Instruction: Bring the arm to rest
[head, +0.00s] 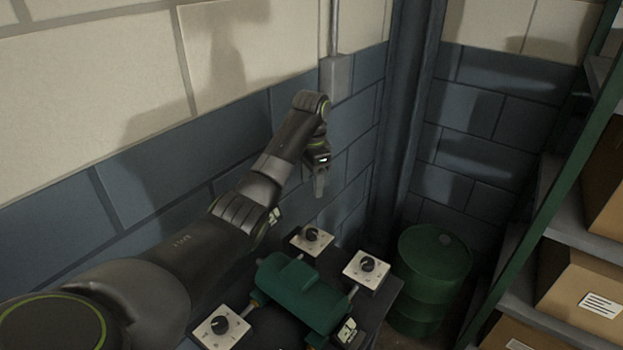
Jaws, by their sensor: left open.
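My left arm comes in from the lower left and reaches out over the bench. My left gripper (319,186) is at its end, pointing down in front of the blue part of the wall. It is open and empty, above and apart from the white dial plates. A green casing (303,291) lies on the dark bench (378,301) below and to the left of the gripper. My right gripper is not in this view.
White plates with black dials stand around the casing: one at the back (312,240), one right (367,268), one left (221,327). A green drum (433,277) stands in the corner. A shelf with cardboard boxes (581,290) is at right. A grey wall box (336,76) is behind the arm.

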